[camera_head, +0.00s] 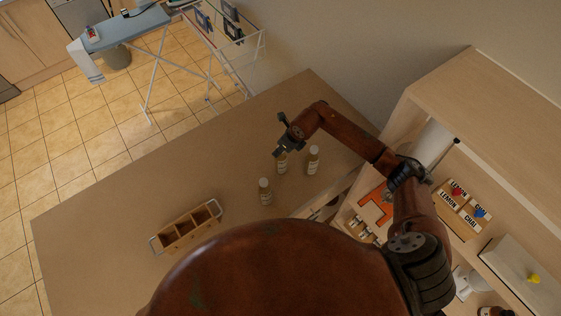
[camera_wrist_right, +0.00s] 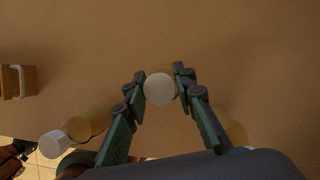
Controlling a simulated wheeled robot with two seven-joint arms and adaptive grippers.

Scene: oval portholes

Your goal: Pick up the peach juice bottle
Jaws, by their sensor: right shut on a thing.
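Three similar bottles with pale caps, yellowish contents and white labels stand on the table: a middle one (camera_head: 281,164), a right one (camera_head: 313,160) and a front one (camera_head: 265,192). The labels are too small to read, so I cannot tell which is peach juice. My right gripper (camera_head: 287,146) reaches over the middle bottle from above. In the right wrist view the gripper (camera_wrist_right: 160,84) is shut on this bottle, just below its white cap (camera_wrist_right: 159,89). The other two bottles show at lower left (camera_wrist_right: 88,122) and lower right (camera_wrist_right: 233,130), outside the fingers. My left gripper is not in view.
A wooden caddy (camera_head: 186,227) with empty compartments and side handles stands on the table (camera_head: 110,205) at left. Shelves (camera_head: 480,110) with boxes stand at right. An ironing board (camera_head: 125,25) and drying rack (camera_head: 235,60) are beyond. The table's left part is clear.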

